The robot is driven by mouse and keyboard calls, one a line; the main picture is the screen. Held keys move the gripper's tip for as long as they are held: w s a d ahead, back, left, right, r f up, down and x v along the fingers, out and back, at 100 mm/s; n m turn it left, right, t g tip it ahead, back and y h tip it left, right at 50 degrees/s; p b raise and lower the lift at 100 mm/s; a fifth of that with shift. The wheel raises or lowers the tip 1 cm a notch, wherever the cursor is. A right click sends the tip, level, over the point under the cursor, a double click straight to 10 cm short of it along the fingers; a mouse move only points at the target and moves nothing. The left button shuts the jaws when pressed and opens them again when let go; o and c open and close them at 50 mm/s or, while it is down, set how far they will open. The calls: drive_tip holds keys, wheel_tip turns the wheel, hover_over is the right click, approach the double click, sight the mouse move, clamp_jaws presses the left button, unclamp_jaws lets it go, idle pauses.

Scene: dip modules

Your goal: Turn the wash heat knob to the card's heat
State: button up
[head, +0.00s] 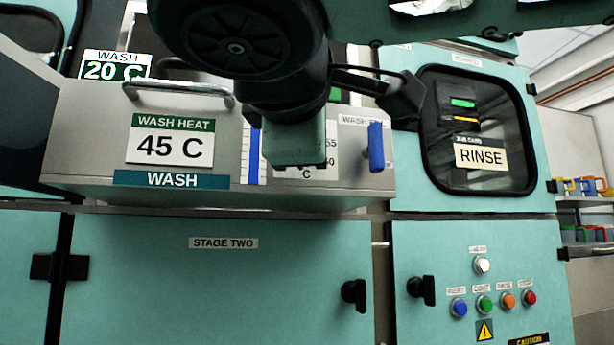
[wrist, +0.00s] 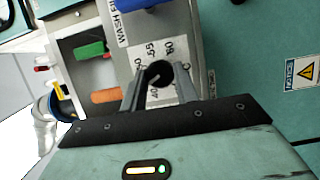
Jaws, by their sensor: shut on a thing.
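The card (head: 170,143) on the wash panel reads "WASH HEAT 45 C". The wash heat knob (wrist: 158,72) is a small dark round knob on a white dial plate (wrist: 143,55) with printed numbers, 40 and 55 among them. My gripper (wrist: 160,86) has one finger on each side of the knob and is shut on it. In the head view my gripper (head: 297,160) covers the knob and most of the dial plate (head: 331,140). The knob's pointer cannot be made out clearly, so its setting is not readable.
A blue lever (head: 376,147) labelled wash fill stands right of the dial. A blue striped gauge (head: 254,152) is left of it. A metal handle (head: 178,92) sticks out above the card. A "WASH 20 C" display (head: 115,65) is behind. The rinse window (head: 478,130) is at right.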

drive_tip(key=shift+m+g, duration=0.4)
drive_tip(key=shift+m, duration=0.5)
drive_tip(key=o, duration=1)
drive_tip(key=s+a+p, duration=0.1)
drive_tip(key=s, duration=0.4)
drive_tip(key=s+r+p, duration=0.1)
drive_tip(key=s, duration=0.5)
drive_tip(key=s+a+p, duration=0.1)
drive_tip(key=s+p, duration=0.1)
drive_tip(key=s, duration=0.4)
drive_tip(key=shift+a+r, duration=0.15)
drive_tip(key=shift+a, duration=0.15)
